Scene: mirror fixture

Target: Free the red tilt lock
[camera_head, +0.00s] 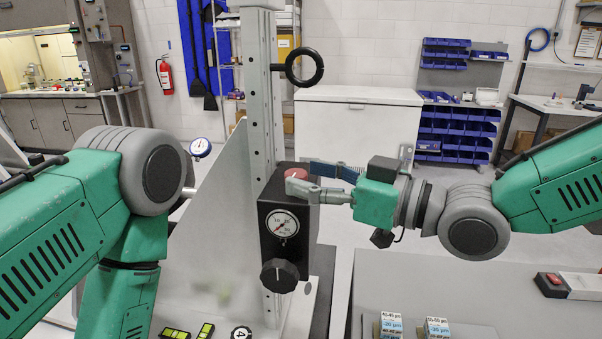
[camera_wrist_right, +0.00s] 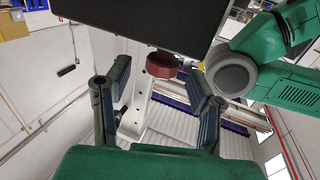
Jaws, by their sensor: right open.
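The red tilt lock (camera_head: 297,174) is a round red knob on the upper part of a black box (camera_head: 270,247) fixed to the grey column. In the right wrist view the red lock (camera_wrist_right: 162,65) shows between and beyond my two fingers, under a dark block. My right gripper (camera_head: 309,179) is open, with its fingertips at the lock from the right. The same gripper (camera_wrist_right: 158,84) shows its blue-lined fingers apart with nothing clamped. Whether a finger touches the lock cannot be told. My left gripper is not in view; only its arm shows.
The black box carries a dial gauge (camera_head: 282,225) and a black knob (camera_head: 279,275). A black ring handle (camera_head: 304,67) sticks out of the column (camera_head: 258,100) above the lock. A small dial (camera_head: 200,147) stands left. A grey bench (camera_head: 470,285) lies at right with small labelled blocks (camera_head: 391,325).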

